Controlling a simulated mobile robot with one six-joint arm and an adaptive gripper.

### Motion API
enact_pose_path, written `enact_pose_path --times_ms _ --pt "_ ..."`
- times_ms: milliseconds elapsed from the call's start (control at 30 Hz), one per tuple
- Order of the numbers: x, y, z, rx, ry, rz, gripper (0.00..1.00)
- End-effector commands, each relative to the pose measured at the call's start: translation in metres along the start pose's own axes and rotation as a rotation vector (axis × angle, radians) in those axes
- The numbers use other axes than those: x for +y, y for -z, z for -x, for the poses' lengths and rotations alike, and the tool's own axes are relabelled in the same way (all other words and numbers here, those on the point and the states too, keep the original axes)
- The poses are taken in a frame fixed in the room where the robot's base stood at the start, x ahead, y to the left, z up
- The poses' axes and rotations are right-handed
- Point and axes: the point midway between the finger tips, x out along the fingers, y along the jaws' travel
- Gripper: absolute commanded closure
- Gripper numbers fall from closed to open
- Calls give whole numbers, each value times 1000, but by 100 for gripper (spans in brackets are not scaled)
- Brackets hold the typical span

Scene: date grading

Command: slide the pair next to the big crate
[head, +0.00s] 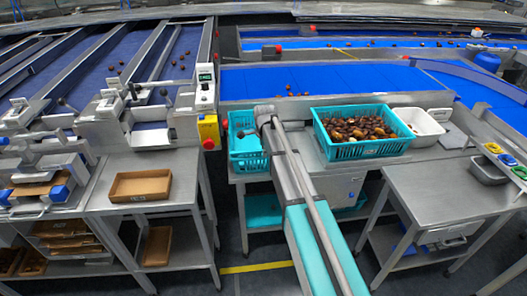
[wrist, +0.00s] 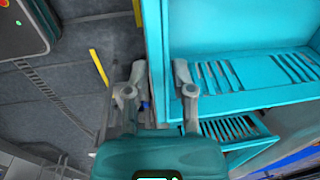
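The big crate (head: 327,143) is teal, slatted and full of brown dates, on the steel bench. A smaller teal crate (head: 238,148) stands to its left, apart from it. It looks like a stack of two, but my arm hides its right side. My gripper (wrist: 157,80) is over this smaller crate. In the wrist view its fingers are apart, one each side of the crate's teal wall (wrist: 155,35). Whether they touch the wall is unclear. Another teal slatted part (wrist: 235,132) shows lower down. The fingertips are hidden in the head view.
A white tub (head: 421,128) stands right of the big crate. A blue conveyor (head: 330,77) runs behind the bench. A brown tray (head: 140,186) lies on the left bench. Bare bench shows between the smaller and big crates, partly under my arm.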

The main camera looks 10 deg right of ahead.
Motion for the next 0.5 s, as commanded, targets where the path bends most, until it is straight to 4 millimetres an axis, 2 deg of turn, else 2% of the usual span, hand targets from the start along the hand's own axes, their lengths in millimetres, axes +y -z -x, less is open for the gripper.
enact_pose_path --times_ms 33,100,500 --pt "0 0 0 0 0 0 87" --pt "0 0 0 0 0 0 100" --pt "0 1 0 0 -1 0 100"
